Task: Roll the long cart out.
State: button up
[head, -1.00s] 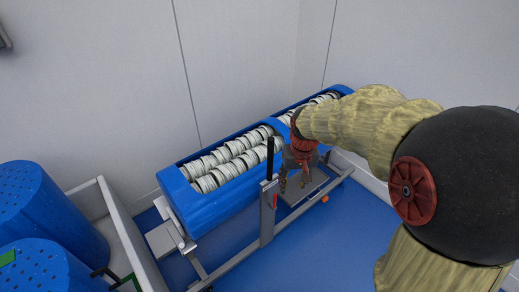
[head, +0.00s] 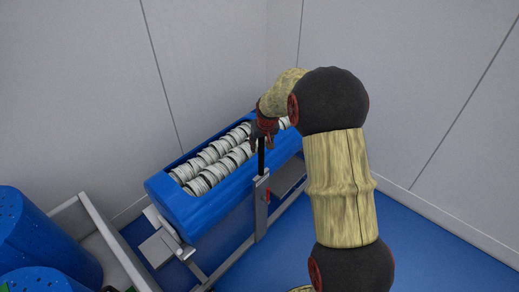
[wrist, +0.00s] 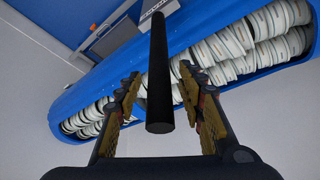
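The long cart (head: 261,212) is a grey metal frame carrying a long blue tub (head: 190,217) with rows of white ringed rolls in it. It stands along the wall in the head view. A black upright handle bar (head: 261,157) rises from a grey post on its near side. In the wrist view the black bar (wrist: 160,75) runs between the two fingers of my gripper (wrist: 163,105). The fingers are spread, with a gap on both sides of the bar. In the head view my gripper (head: 262,138) is at the bar's top, partly hidden by my arm.
Blue perforated drums (head: 40,240) stand at the lower left in a grey-walled carrier (head: 120,245) close to the cart's left end. Grey walls (head: 400,80) enclose the back and right. Blue floor (head: 420,220) is clear at the right.

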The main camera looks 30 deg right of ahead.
jog(key=shift+b+x, duration=0.3)
jog(key=shift+x, duration=1.55)
jog(key=shift+c, duration=0.3)
grip_shut()
